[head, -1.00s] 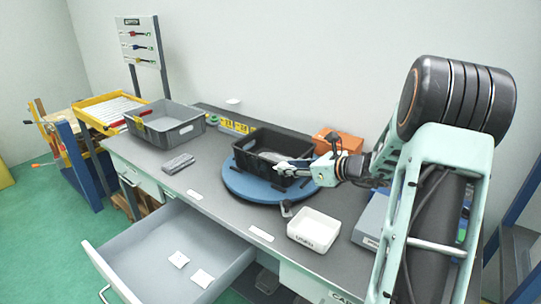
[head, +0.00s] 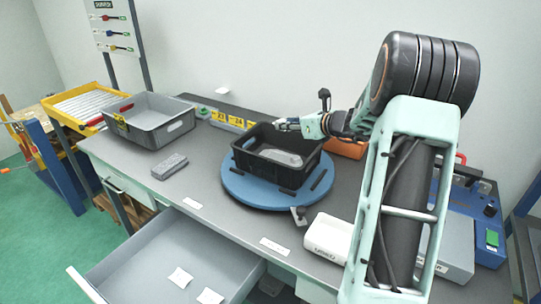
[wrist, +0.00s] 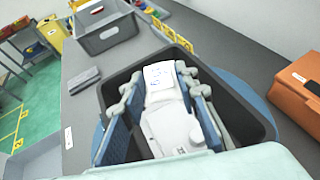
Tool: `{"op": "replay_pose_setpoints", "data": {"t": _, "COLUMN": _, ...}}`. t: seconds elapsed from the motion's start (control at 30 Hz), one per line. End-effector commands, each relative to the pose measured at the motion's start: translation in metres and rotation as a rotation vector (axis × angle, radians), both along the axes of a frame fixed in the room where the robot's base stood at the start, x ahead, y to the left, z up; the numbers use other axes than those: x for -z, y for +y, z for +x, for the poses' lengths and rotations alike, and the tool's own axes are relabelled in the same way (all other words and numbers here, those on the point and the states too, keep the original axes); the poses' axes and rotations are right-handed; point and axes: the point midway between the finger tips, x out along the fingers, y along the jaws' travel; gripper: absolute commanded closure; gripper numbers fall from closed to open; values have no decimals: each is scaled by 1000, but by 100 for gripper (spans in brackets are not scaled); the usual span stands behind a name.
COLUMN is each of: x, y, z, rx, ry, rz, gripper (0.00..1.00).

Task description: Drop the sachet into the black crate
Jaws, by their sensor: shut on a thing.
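The black crate (head: 252,168) stands on a round blue turntable (head: 240,188) on the bench. A pale grey piece (head: 283,158) lies inside it. My gripper (head: 284,124) is above the crate's back part. In the wrist view, my gripper (wrist: 158,92) has its blue-padded fingers on both sides of a white sachet (wrist: 158,75) with blue writing, and is shut on it. The crate's rim (wrist: 252,112) surrounds this view of the fingers. The sachet is hard to make out in the head view.
A grey crate (head: 150,135) stands at the back left, with a grey block (head: 170,166) before it. The open drawer (head: 130,268) holds white packets (head: 180,277).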

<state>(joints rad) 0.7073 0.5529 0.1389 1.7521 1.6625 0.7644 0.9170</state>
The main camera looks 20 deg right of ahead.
Motion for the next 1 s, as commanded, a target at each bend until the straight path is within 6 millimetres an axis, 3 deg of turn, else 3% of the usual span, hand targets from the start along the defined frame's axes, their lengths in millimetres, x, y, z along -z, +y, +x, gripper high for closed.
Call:
{"op": "replay_pose_setpoints", "data": {"t": 0.5, "x": 55, "y": 0, "z": 0, "rx": -1, "ry": 0, "rz": 0, "gripper": 88}}
{"op": "replay_pose_setpoints", "data": {"t": 0.87, "x": 58, "y": 0, "z": 0, "rx": -1, "ry": 0, "rz": 0, "gripper": 88}}
{"op": "replay_pose_setpoints", "data": {"t": 0.9, "x": 58, "y": 0, "z": 0, "rx": -1, "ry": 0, "rz": 0, "gripper": 68}}
{"op": "replay_pose_setpoints", "data": {"t": 1.0, "x": 58, "y": 0, "z": 0, "rx": -1, "ry": 0, "rz": 0, "gripper": 56}}
